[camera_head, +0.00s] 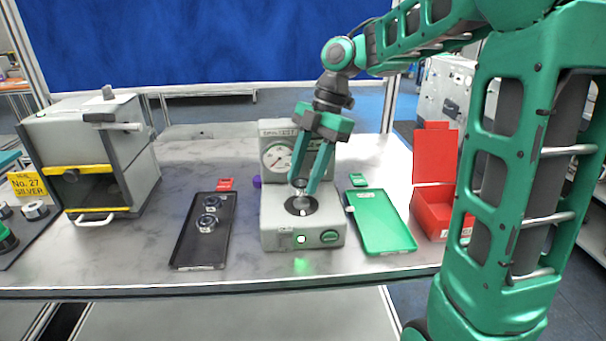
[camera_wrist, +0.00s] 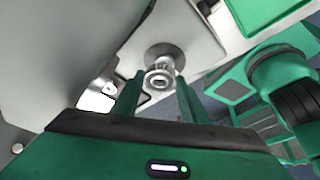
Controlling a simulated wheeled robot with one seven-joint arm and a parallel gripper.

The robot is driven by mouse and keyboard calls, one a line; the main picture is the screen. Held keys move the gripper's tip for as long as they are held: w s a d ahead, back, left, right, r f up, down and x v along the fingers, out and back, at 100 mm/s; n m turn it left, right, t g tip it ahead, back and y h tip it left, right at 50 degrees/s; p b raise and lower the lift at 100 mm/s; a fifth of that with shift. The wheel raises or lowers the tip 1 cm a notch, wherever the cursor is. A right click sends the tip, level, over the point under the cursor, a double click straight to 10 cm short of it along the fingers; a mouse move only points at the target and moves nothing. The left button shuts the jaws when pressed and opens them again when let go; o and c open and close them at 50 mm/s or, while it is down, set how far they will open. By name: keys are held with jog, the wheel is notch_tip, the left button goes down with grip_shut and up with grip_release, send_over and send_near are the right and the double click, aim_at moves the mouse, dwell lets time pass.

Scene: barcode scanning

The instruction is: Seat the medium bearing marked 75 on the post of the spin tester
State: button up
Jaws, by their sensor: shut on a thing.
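The spin tester (camera_head: 278,236) is a grey box with a round gauge, standing mid-table. A dark round plate (camera_head: 302,206) lies on its top, and a green light glows at its front. My gripper (camera_head: 303,190) points down over this plate, its fingers shut on a small silver bearing (camera_wrist: 159,80). In the wrist view the bearing sits between the fingertips, close to the tester's round seat (camera_wrist: 165,55). The post is mostly hidden by the fingers and bearing. I cannot tell whether the bearing is around the post or just above it. Its marking is not readable.
A black tray (camera_head: 190,245) with two bearings (camera_head: 208,223) lies left of the tester. An empty green tray (camera_head: 383,225) and an open red box (camera_head: 432,205) stand to the right. A grey cabinet (camera_head: 90,150) stands at the left, with more rings beside it.

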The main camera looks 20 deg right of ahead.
jog(key=shift+s+f+g, duration=0.3)
jog(key=shift+s+f, duration=0.6)
jog(key=shift+f, duration=0.3)
jog(key=shift+s+a+f, duration=0.1)
jog(key=shift+s+f, duration=0.1)
jog(key=shift+s, duration=0.25)
jog(key=shift+c, duration=1.1)
jog(key=shift+w, duration=0.25)
jog(key=o, duration=1.8)
jog(key=shift+w, duration=0.15)
jog(key=shift+r, duration=0.1)
